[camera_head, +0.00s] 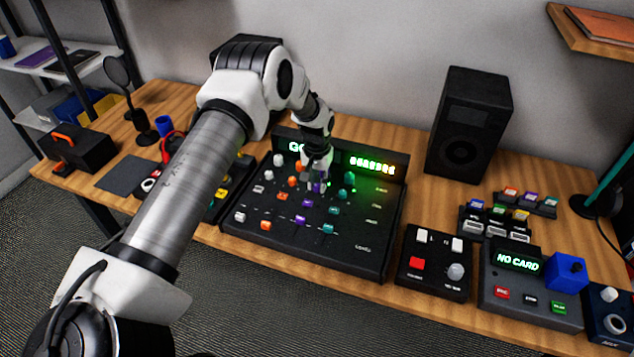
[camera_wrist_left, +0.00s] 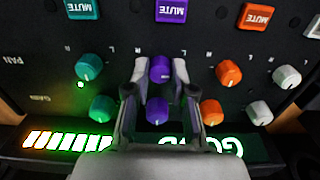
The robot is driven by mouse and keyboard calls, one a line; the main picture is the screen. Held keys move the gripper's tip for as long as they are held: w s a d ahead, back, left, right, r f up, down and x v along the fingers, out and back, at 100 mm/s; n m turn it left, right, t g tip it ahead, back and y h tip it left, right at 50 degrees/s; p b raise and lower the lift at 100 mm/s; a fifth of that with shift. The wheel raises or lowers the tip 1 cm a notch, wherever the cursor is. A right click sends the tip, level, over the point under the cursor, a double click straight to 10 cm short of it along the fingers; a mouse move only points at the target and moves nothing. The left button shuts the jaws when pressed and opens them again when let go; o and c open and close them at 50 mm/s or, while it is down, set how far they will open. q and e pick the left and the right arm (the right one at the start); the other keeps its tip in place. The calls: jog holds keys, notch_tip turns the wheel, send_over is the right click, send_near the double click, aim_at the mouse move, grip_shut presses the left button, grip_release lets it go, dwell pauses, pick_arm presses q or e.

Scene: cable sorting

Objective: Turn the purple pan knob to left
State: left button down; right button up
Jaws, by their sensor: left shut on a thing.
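The mixing console (camera_head: 370,250) stands on the wooden table. My left gripper (camera_head: 316,182) reaches down over its upper knob rows. In the left wrist view the left gripper (camera_wrist_left: 160,72) has its two fingers on either side of the purple pan knob (camera_wrist_left: 160,70), shut on it. The white marker on its cap is hard to read. A second purple knob (camera_wrist_left: 157,111), in the gain row, sits between the finger bases. The purple pan knob is mostly hidden by the gripper in the head view. My right gripper is not in view.
Beside the held knob are a teal pan knob (camera_wrist_left: 89,67) and an orange pan knob (camera_wrist_left: 228,73). A purple mute button (camera_wrist_left: 171,10) lies beyond the fingertips. A black speaker (camera_head: 468,125) and a card reader (camera_head: 530,285) stand right of the console.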

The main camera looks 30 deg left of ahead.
aim_at(317, 185)
pick_arm(q)
jog(key=c, duration=1)
grip_release()
notch_tip(317, 185, up, 12)
jog(key=shift+f, duration=0.1)
